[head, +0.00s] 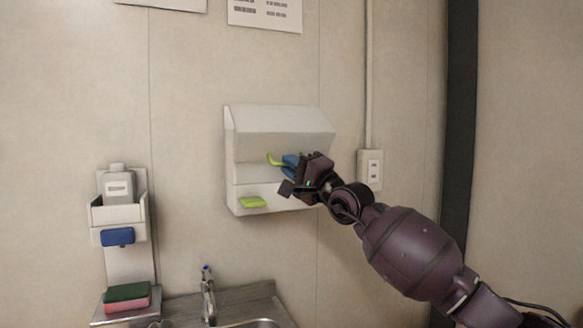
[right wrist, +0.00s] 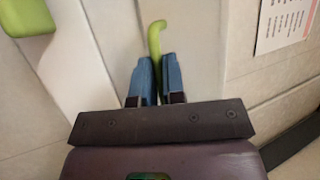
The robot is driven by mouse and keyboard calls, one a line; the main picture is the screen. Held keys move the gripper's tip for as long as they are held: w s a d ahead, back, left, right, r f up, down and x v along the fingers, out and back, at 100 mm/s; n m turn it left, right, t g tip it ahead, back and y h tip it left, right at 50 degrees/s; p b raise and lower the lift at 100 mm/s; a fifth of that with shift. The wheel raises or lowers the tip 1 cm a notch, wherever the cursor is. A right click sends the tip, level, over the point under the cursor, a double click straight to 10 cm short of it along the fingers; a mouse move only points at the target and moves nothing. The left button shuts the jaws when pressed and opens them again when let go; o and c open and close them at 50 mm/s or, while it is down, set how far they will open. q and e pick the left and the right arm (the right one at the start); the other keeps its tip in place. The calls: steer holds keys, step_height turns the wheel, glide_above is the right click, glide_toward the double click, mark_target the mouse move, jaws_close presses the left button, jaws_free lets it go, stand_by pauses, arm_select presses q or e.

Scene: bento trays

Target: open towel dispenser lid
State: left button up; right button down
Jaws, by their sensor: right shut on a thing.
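The white towel dispenser (head: 275,122) is fixed to the wall in the middle of the head view. A green lever (head: 272,159) sticks out from its middle section. My right gripper (head: 291,163) is at the lever, with its blue fingertips shut on it. In the right wrist view the green lever (right wrist: 155,38) rises from between the two blue fingertips (right wrist: 157,80), with its hooked end beyond them. A second green tab (head: 253,202) sits on the dispenser's lower front. My left gripper is not in view.
A wall outlet (head: 371,168) is right of the dispenser, behind my right arm. A soap holder (head: 119,212) with a bottle (head: 117,186) hangs at left above a pink and green sponge (head: 127,296). A tap (head: 207,292) and sink stand below.

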steer(key=c, duration=1.2)
jaws_free()
steer(key=shift+d, duration=0.1)
steer(key=p+v, duration=0.2)
steer(key=v, duration=0.8)
steer(key=shift+s+d+f, duration=0.2)
steer(key=shift+c, duration=0.3)
